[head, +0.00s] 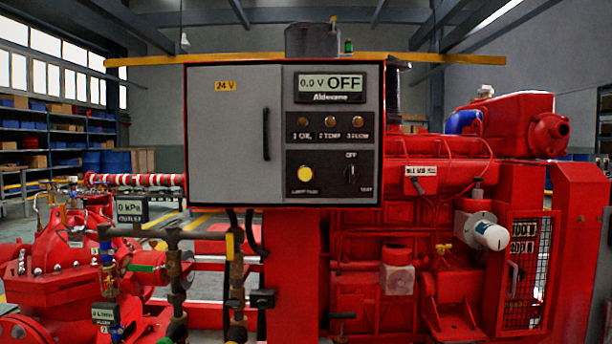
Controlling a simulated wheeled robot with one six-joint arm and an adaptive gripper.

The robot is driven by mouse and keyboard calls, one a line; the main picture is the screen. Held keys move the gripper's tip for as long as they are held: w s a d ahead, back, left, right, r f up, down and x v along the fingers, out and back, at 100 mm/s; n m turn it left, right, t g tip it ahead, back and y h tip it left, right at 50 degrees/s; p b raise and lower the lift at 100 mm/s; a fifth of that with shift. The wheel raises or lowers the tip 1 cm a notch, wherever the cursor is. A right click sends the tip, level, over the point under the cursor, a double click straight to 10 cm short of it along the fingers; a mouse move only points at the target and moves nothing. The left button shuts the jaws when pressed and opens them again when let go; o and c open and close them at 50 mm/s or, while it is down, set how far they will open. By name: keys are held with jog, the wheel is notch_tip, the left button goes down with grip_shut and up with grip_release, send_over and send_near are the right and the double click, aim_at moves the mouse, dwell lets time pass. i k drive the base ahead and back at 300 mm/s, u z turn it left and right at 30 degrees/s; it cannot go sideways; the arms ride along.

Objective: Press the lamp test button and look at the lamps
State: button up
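A grey control panel (226,185) with a red frame faces me in the middle of the head view. The lamp test button (305,174) is a round yellow button at the panel's lower middle, on a black plate with a small label under it. Three lamps sit in a row above it: the left lamp (301,121), the middle lamp (330,121) and the right lamp (358,121). All three look dull amber-brown and unlit. The display (330,82) above them reads "0.0 V OFF". My gripper is not in view.
A rotary switch (351,174) marked OFF stands right of the button, and a door handle (266,134) to its left. Red engine parts (435,200) fill the right side. Pump pipework with a 0 kPa gauge (131,210) stands at lower left. Nothing blocks the panel's front.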

aim_at(305, 174)
jog(key=k, duration=1.35)
jog(key=u, duration=0.35)
jog(key=i, duration=0.35)
jog(key=u, duration=0.7)
jog(key=i, duration=1.05)
jog(key=z, duration=0.5)
